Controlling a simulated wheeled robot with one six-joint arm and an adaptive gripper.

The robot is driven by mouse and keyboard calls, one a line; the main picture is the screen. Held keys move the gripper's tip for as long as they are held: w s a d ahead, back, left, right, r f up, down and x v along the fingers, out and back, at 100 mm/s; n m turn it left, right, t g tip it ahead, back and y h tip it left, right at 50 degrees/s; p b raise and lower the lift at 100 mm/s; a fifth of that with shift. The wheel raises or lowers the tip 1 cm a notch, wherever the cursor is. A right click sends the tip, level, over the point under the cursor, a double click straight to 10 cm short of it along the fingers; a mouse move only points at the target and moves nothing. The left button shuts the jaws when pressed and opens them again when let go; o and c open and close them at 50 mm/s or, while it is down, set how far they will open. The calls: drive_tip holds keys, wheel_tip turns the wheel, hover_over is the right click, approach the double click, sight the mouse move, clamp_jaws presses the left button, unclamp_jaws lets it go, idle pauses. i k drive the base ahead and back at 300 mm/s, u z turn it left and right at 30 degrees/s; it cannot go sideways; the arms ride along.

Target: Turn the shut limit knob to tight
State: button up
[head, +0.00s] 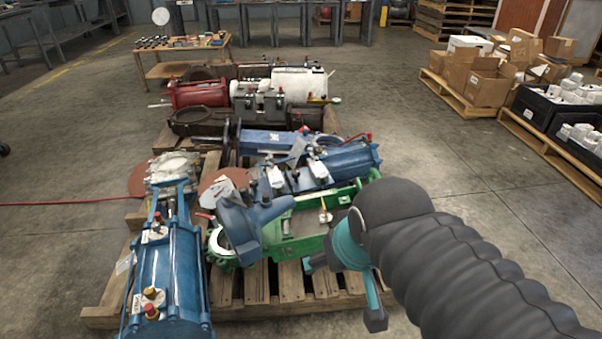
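I cannot tell which part is the shut limit knob; no label is readable at this size. A blue actuator (165,262) lies at the front left of the pallet. It carries a small red-topped fitting (157,219) and brass and red fittings (151,311) near its front end. My gripper (345,291) hangs in front of the green actuator's right end, above the pallet's front edge. Its two fingers are spread apart, with nothing seen between them.
A wooden pallet (240,300) bears these and more actuators, blue, black and red, packed closely behind. A blue valve body (245,225) stands up between the front actuators. Pallets with cardboard boxes (487,85) stand at the right.

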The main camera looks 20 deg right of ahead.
sight(253, 183)
drive_tip(key=k, duration=0.6)
drive_tip(key=u, duration=0.3)
drive_tip(key=i, duration=1.45)
drive_tip(key=z, duration=0.7)
